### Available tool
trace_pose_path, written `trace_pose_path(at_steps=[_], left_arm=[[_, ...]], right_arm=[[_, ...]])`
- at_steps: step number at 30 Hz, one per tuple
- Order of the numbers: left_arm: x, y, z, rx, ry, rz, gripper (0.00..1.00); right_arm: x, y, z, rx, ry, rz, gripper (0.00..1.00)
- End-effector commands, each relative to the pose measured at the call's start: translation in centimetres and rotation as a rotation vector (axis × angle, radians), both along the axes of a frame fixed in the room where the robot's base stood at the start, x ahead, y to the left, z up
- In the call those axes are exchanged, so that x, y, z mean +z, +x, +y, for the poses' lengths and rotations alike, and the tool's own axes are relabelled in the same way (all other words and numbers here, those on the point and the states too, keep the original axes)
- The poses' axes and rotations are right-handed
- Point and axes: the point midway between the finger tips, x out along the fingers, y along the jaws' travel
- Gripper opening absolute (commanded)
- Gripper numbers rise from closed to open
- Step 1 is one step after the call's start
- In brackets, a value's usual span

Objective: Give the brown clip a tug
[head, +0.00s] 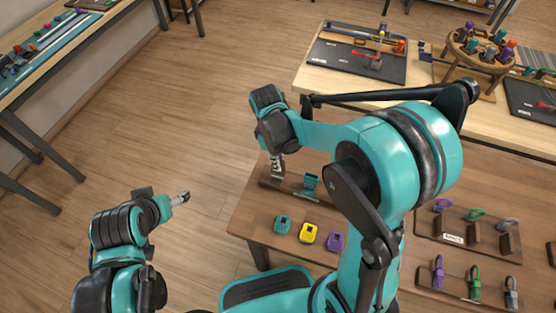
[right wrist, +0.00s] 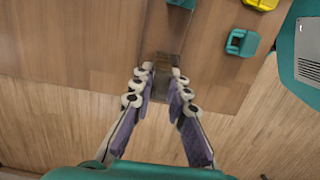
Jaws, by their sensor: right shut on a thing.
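My right gripper (head: 277,168) reaches down to a wooden rack (head: 295,190) at the table's left end. In the right wrist view my right gripper (right wrist: 160,76) has its fingers closed in on the brown clip (right wrist: 164,68), a small dark brown piece between the fingertips. Part of the clip is hidden by the fingers, and I cannot make it out in the head view. My left gripper (head: 181,198) hangs over the floor at the left, away from the table; its fingers are too small to judge.
A teal clip (head: 310,182) sits on the same rack. Another teal clip (head: 283,224), a yellow clip (head: 308,233) and a purple clip (head: 335,241) lie in front. Several looped cords stand on racks at right (head: 453,239). A round wooden stand (head: 460,55) is on the back table.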

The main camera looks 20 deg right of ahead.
Motion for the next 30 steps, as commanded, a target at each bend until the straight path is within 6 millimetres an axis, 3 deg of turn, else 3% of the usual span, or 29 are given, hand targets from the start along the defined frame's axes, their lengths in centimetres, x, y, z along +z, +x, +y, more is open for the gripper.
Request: trace_pose_path(at_steps=[27,28,30], left_arm=[[-0.26,-0.01,0.0,0.0,0.0,0.0,0.76],[-0.27,0.0,0.0,0.0,0.0,0.0,0.76],[-0.27,0.0,0.0,0.0,0.0,0.0,0.76]], right_arm=[[-0.29,-0.06,0.03,0.0,0.001,0.0,0.0],[-0.3,-0.07,0.04,0.0,0.001,0.0,0.18],[-0.32,-0.08,0.04,0.0,0.002,0.001,0.36]])
